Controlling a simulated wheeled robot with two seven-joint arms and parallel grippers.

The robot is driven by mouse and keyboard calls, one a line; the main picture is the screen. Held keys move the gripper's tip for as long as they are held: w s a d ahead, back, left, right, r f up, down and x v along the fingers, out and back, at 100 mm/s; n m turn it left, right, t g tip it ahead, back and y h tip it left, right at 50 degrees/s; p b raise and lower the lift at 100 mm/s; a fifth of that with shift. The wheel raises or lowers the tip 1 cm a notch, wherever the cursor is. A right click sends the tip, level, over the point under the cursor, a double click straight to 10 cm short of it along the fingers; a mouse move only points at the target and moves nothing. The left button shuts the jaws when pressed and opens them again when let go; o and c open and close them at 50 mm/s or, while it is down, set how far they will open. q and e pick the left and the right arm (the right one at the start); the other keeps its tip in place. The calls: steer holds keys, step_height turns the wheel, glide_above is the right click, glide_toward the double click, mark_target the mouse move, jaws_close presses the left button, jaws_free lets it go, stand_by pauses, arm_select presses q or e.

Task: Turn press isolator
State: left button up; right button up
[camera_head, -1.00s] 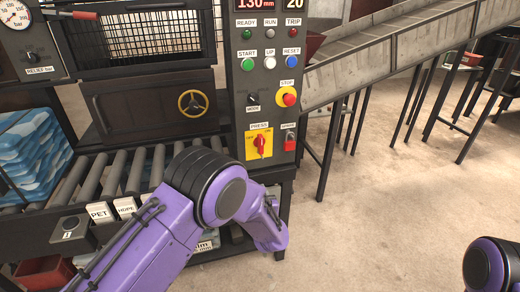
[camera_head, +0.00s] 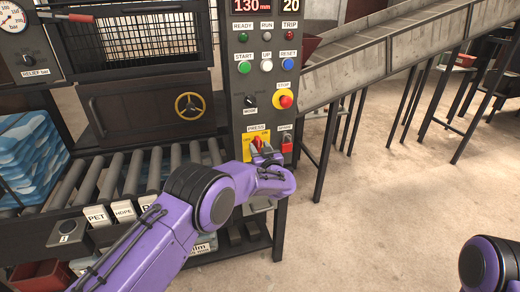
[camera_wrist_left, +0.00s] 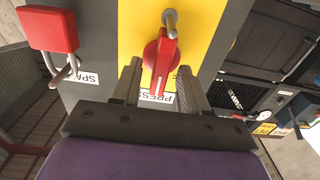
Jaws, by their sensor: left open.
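The press isolator is a red rotary handle (camera_head: 257,142) on a yellow plate labelled PRESS, low on the dark control panel. In the left wrist view the red handle (camera_wrist_left: 160,62) stands out from the yellow plate (camera_wrist_left: 200,30), with a grey metal pin at its far end. My left gripper (camera_head: 264,156) is in front of the plate and partly covers it in the head view. In the left wrist view its open fingers (camera_wrist_left: 157,70) lie on either side of the handle's near end, with a gap on both sides. My right gripper is out of view.
A red padlock (camera_wrist_left: 48,28) hangs beside the yellow plate; it also shows in the head view (camera_head: 287,143). The red STOP button (camera_head: 285,101) and MODE knob (camera_head: 250,101) are above. Rollers (camera_head: 135,170) run to the left.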

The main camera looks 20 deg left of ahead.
arm_select(q)
jaws_close()
steer(key=n+b, duration=0.2)
steer(key=n, duration=0.1)
steer(key=shift+s+a+f+n, duration=0.1)
steer(key=shift+f+n, duration=0.1)
steer(key=shift+n, duration=0.1)
steer(key=n+b, duration=0.3)
steer(key=n, duration=0.2)
steer(key=shift+s+a+f+b, duration=0.1)
steer(key=shift+f+b, duration=0.05)
steer(key=shift+b, duration=0.2)
steer(key=shift+f+n+b, duration=0.1)
steer(key=shift+n+b, duration=3.1)
steer(key=shift+n, duration=1.4)
